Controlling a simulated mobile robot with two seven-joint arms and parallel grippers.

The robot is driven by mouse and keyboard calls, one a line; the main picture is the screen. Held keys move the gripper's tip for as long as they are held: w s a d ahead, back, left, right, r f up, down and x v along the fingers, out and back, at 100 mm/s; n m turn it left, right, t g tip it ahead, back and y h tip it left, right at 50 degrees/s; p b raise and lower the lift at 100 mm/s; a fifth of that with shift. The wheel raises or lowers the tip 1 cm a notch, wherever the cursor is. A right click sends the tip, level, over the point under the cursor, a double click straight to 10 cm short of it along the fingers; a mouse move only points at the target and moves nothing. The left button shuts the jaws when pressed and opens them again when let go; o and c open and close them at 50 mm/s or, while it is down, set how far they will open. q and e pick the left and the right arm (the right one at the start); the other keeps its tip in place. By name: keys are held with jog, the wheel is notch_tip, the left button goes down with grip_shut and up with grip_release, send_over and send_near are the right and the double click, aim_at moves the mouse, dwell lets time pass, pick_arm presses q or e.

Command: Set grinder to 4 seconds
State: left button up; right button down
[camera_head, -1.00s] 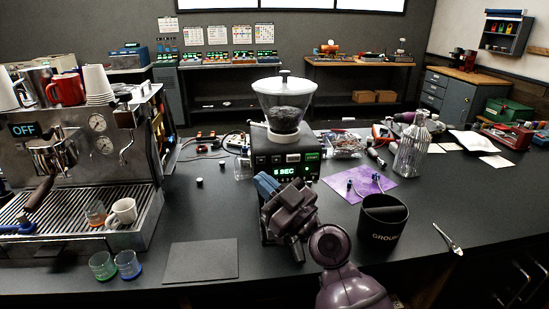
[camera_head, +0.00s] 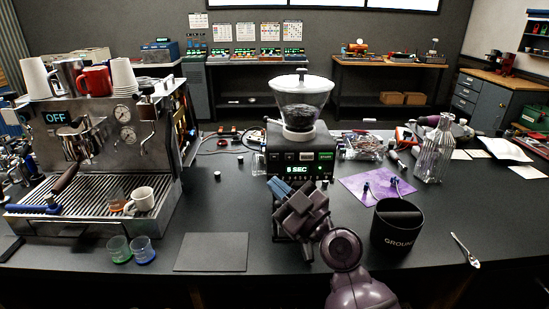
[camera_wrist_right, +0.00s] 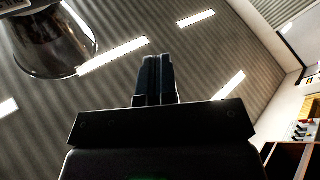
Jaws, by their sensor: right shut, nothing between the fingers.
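The grinder (camera_head: 300,150) stands on the dark counter with a clear hopper of beans on top. Its front has a row of small buttons and a green display (camera_head: 298,170) that reads 5 SEC. My right gripper (camera_head: 277,186) is in front of and just below the display, with its blue fingers shut and empty. I cannot tell whether it touches the grinder; the lower front is partly hidden behind it. In the right wrist view the shut fingers (camera_wrist_right: 154,75) point up the picture, and a shiny rounded form, likely the hopper (camera_wrist_right: 50,40), shows at upper left. My left gripper is not in view.
An espresso machine (camera_head: 95,150) showing OFF stands at left, with two small glasses in front. A dark mat (camera_head: 211,252) lies left of my right arm. A black bin (camera_head: 398,235) stands close at its right, near a purple cloth (camera_head: 365,188).

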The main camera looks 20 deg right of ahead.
aim_at(274, 157)
jog(key=w, duration=0.2)
jog(key=w+d, duration=0.1)
jog(key=w, duration=0.3)
jog(key=shift+w+d+f+b, duration=0.1)
jog(key=shift+d+b, duration=0.25)
jog(key=shift+b, duration=0.05)
jog(key=shift+w+d+b, duration=0.15)
jog(key=shift+w+b, duration=0.05)
jog(key=shift+w, duration=0.3)
jog(key=shift+w+d+b, duration=0.15)
jog(key=shift+w+b, duration=0.05)
jog(key=shift+w, duration=0.3)
dwell(0.4)
dwell(0.6)
jog(key=shift+w+d+b, duration=0.1)
jog(key=shift+w+b, duration=0.3)
